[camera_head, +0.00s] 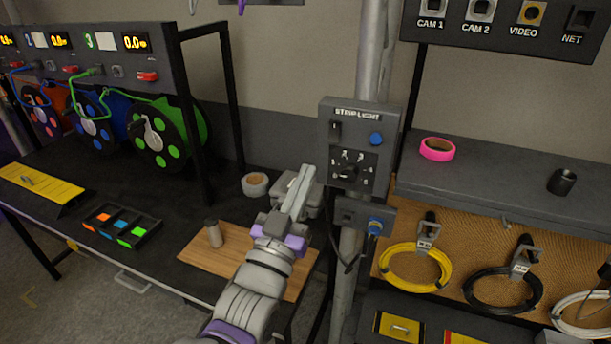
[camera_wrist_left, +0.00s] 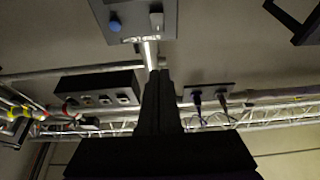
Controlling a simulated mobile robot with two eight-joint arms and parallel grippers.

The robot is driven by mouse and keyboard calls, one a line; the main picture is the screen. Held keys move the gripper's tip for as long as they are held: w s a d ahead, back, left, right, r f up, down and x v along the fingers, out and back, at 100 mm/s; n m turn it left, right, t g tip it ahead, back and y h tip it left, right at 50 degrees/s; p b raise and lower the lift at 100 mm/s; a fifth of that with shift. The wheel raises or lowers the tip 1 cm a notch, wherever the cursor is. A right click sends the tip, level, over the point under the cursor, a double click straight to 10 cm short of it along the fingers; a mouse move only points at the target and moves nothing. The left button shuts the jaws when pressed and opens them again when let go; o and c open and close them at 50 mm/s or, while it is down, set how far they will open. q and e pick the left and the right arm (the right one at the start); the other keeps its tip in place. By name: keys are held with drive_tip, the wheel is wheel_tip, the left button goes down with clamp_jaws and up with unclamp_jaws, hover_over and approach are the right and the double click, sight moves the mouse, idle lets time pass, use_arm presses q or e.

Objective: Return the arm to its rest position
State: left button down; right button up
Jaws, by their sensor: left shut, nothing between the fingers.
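My left arm reaches up from the bottom middle of the head view. Its gripper (camera_head: 306,172) is shut and empty. The fingers point up, just left of the strip-light control box (camera_head: 340,135) on the vertical pole. I cannot tell from this view whether they touch the box. In the left wrist view the closed dark fingers (camera_wrist_left: 158,90) stand in the middle, with the box's blue knob (camera_wrist_left: 115,24) and a switch above them. My right gripper is in neither view.
The pole (camera_head: 372,60) stands right of my arm. A bench with cable reels (camera_head: 168,135), a wooden board (camera_head: 205,262) and a tape roll (camera_head: 255,185) lies left. On the right are a shelf with pink tape (camera_head: 437,149) and hung cable coils (camera_head: 415,268).

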use_arm(q)
drive_tip(key=s+a+f+n+g+y, duration=0.1)
drive_tip(key=a+f+g+y, duration=0.2)
drive_tip(key=f, duration=0.5)
drive_tip(key=s+a+f+n+g+y, duration=0.15)
drive_tip(key=a+f+g, duration=0.3)
drive_tip(key=f, duration=0.45)
drive_tip(key=s+a+f+g, duration=0.2)
drive_tip(key=s+f, duration=0.3)
drive_tip(key=s+a+f+g+y+p, duration=0.1)
drive_tip(key=s+a+f+g, duration=0.1)
drive_tip(key=s+f, duration=0.4)
drive_tip(key=s+a+f+n+g+y, duration=0.1)
drive_tip(key=s+a+f+g, duration=0.2)
drive_tip(key=s+f+g, duration=0.1)
drive_tip(key=shift+s+f, duration=0.8)
drive_tip(key=shift+f, duration=0.05)
drive_tip(key=shift+g+y, duration=0.25)
